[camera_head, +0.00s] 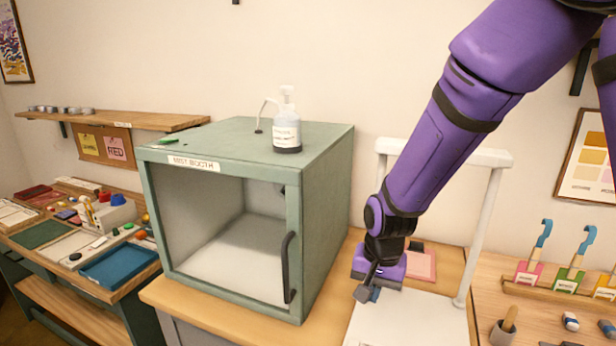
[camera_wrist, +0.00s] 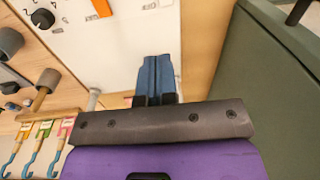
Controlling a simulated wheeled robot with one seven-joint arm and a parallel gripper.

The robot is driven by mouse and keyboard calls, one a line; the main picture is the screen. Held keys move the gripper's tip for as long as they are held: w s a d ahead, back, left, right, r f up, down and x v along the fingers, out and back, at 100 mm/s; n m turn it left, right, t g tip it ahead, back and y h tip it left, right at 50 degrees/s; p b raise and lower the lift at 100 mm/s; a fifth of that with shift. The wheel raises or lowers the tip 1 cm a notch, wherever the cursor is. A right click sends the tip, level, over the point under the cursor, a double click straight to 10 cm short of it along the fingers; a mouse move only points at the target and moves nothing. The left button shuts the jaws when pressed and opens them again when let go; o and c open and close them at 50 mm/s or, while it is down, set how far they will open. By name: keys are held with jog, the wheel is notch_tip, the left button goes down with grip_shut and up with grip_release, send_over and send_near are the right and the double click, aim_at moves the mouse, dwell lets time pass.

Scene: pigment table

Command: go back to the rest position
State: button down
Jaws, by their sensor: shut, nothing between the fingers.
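My gripper (camera_head: 369,290) hangs at the end of my purple arm, to the right of the green mist booth (camera_head: 325,220) and above the back of a white board. In the wrist view its two blue fingers (camera_wrist: 158,80) are together with nothing between them. The mist booth's side also shows at the right of the wrist view (camera_wrist: 265,90). My arm hides part of the white frame behind it.
A labelled bottle (camera_head: 287,128) stands on the booth. The booth's dark handle (camera_head: 289,267) is at its front right. A white frame (camera_head: 480,235) stands behind my gripper, with a pink pad (camera_head: 424,266) near it. Blue-handled tools (camera_head: 541,235) stand in a rack at right.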

jog(key=s+d+r+n+t+y, duration=0.15)
jog(key=d+r, duration=0.35)
jog(key=r, duration=0.5)
jog(key=s+d+r+n+t+h, duration=0.1)
jog(key=s+d+r, duration=0.5)
jog(key=s+r, duration=0.1)
jog(key=s+d+r+n+t+h, duration=0.1)
jog(key=s+d+r+t, duration=0.1)
jog(key=s+d+r, duration=0.4)
jog(key=shift+s+r, duration=0.8)
jog(key=shift+s, duration=1.3)
